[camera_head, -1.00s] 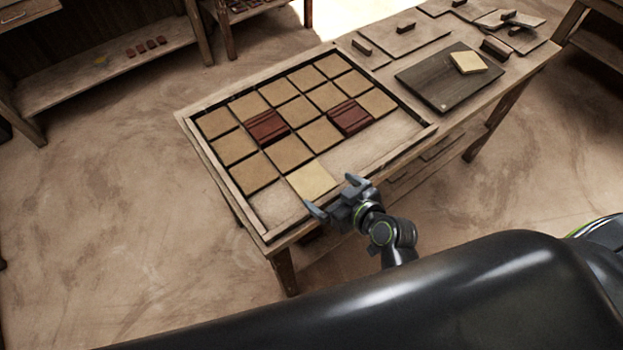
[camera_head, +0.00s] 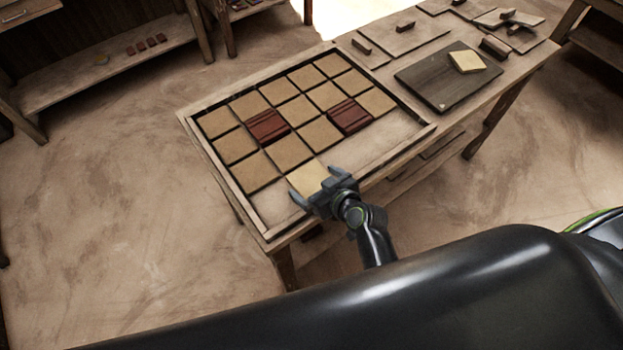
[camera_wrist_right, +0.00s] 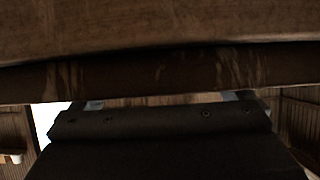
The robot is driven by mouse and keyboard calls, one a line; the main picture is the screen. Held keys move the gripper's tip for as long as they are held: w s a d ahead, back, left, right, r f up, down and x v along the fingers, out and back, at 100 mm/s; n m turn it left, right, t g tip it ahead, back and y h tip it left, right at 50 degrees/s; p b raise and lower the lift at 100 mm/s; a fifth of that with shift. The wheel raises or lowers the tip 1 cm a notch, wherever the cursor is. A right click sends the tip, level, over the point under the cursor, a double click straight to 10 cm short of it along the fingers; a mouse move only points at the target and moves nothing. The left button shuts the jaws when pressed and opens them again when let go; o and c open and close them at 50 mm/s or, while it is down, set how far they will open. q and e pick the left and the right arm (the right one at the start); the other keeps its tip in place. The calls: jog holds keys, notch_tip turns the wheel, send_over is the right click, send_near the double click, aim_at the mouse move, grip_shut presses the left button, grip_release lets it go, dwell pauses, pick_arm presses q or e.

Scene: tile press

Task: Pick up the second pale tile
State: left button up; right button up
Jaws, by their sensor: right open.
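One pale tile (camera_head: 304,177) lies in the tray's near row, lighter than the tan tiles around it. Another pale tile (camera_head: 467,62) lies on a dark board (camera_head: 430,88) at the right of the table. My right gripper (camera_head: 312,182) is open at the near edge of the pale tile in the tray, one finger toward each side. Whether it touches that tile I cannot tell. The right wrist view shows a wooden edge (camera_wrist_right: 150,75) close in front and the dark gripper body; no tile shows there. My left gripper is not in view.
The wooden tray (camera_head: 215,165) holds rows of tan tiles and two dark red ridged tiles (camera_head: 267,126), (camera_head: 349,116). Bare tray floor (camera_head: 375,155) lies right of the near pale tile. Flat boards with small blocks (camera_head: 405,27) occupy the table's far right.

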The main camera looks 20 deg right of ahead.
jog(key=shift+c, duration=0.4)
jog(key=c, duration=0.9)
jog(key=shift+r, duration=0.1)
